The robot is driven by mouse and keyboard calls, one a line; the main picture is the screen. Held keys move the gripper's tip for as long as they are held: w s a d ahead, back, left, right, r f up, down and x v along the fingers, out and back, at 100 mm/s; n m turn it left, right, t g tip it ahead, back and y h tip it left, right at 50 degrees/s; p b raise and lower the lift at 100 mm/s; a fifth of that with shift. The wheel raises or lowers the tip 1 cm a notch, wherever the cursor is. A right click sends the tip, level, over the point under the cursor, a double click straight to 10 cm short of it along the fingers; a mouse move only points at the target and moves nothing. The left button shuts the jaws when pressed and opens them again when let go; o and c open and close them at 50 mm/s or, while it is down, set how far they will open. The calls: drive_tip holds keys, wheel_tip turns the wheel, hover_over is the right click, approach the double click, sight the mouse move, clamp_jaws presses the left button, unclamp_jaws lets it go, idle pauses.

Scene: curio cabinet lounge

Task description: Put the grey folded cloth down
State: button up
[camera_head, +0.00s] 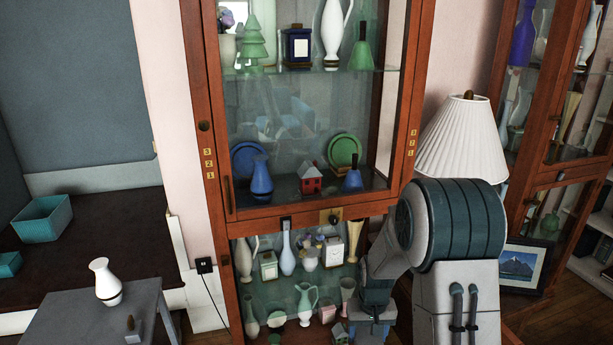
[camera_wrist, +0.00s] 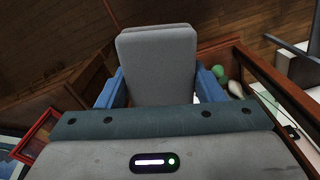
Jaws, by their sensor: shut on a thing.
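The grey folded cloth (camera_wrist: 157,58) shows in the wrist view as a thick, rounded grey block. My gripper (camera_wrist: 160,88) is shut on it, with a blue finger on each side. Dark wooden floor shows beyond the cloth, and no surface visibly touches it. In the head view my arm reaches down in front of the cabinet's lower right, and the cloth cannot be made out there.
A wooden glass-fronted cabinet (camera_head: 199,95) holds several vases and ornaments close behind my arm. A small grey table (camera_head: 75,318) at lower left carries a white vase (camera_head: 105,282) and a small dark-topped object. A white lamp (camera_head: 463,140) and framed picture (camera_head: 522,265) stand right.

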sight(368, 335)
drive_tip(key=r+p, duration=0.3)
drive_tip(key=shift+s, duration=0.35)
drive_tip(key=shift+p, duration=0.55)
drive_tip(key=shift+s, duration=0.1)
